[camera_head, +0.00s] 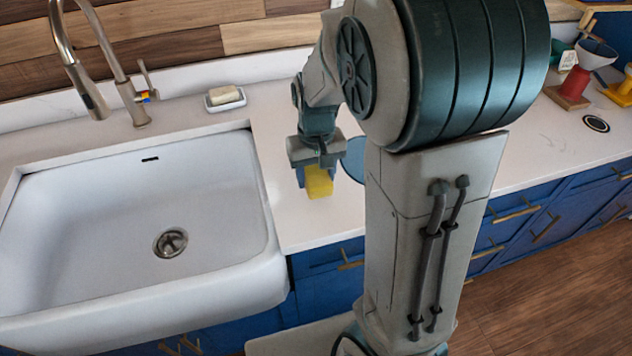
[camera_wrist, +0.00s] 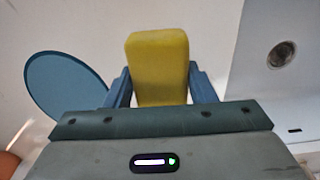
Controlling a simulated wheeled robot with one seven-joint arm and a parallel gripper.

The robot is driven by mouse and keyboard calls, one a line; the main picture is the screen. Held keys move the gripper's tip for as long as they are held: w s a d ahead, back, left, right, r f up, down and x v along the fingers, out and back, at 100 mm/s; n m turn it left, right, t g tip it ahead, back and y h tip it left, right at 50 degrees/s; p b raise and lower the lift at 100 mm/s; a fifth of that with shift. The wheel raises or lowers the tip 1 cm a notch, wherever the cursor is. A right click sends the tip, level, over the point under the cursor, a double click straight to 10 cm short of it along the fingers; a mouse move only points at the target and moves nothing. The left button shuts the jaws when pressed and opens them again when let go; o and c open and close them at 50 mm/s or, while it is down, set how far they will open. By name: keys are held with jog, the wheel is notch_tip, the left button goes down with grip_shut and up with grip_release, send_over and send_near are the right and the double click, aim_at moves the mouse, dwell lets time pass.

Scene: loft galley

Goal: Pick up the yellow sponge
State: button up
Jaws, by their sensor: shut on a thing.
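The yellow sponge (camera_head: 319,182) is between the fingers of my gripper (camera_head: 317,178) in the head view, over the white counter just right of the sink. In the wrist view the sponge (camera_wrist: 158,66) stands out past the two blue fingertips, one on each side of it, and my gripper (camera_wrist: 160,86) is shut on it. The head view does not clearly show whether the sponge touches the counter. My arm hides part of the counter behind it.
A white sink (camera_head: 120,230) lies to the left, below a tap (camera_head: 135,105). A soap dish (camera_head: 225,101) with a bar of soap stands behind. A round blue thing (camera_wrist: 66,86) lies beside my gripper. A red object (camera_head: 574,83) and other items stand at far right.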

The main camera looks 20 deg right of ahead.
jog(key=s+a+r, duration=0.1)
jog(key=s+r, duration=0.5)
jog(key=s, duration=0.5)
jog(key=shift+a+r+b, duration=0.15)
jog(key=shift+b, duration=0.2)
jog(key=shift+o, duration=0.3)
